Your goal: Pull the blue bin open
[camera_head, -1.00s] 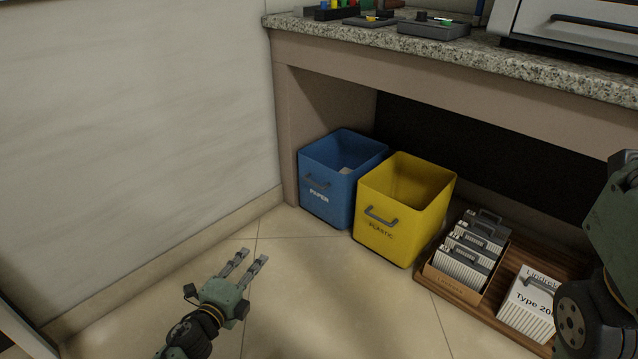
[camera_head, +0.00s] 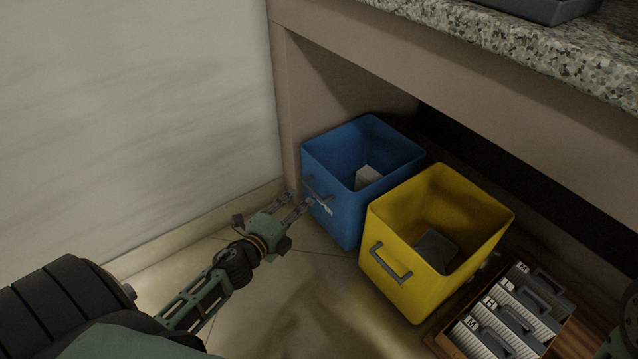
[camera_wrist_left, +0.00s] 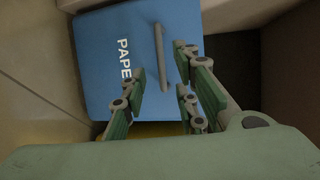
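The blue bin (camera_head: 345,212) stands on the floor under the counter, beside the left side panel, with its top open and a pale item inside. Its grey handle (camera_head: 319,188) is on the front face, partly behind my fingers. My left gripper (camera_head: 296,201) is open at the front of the bin. In the left wrist view, the blue bin (camera_wrist_left: 98,62) shows its "PAPER" lettering, partly covered by a finger. The handle (camera_wrist_left: 160,57) lies between the spread fingers of my left gripper (camera_wrist_left: 160,80); no closing on it shows.
A yellow bin (camera_head: 411,290) stands close to the right of the blue bin, holding a dark item. A box of grey files (camera_head: 510,315) sits further right. The granite counter (camera_head: 540,40) overhangs the bins. A wall (camera_head: 130,110) is at left. Floor in front is free.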

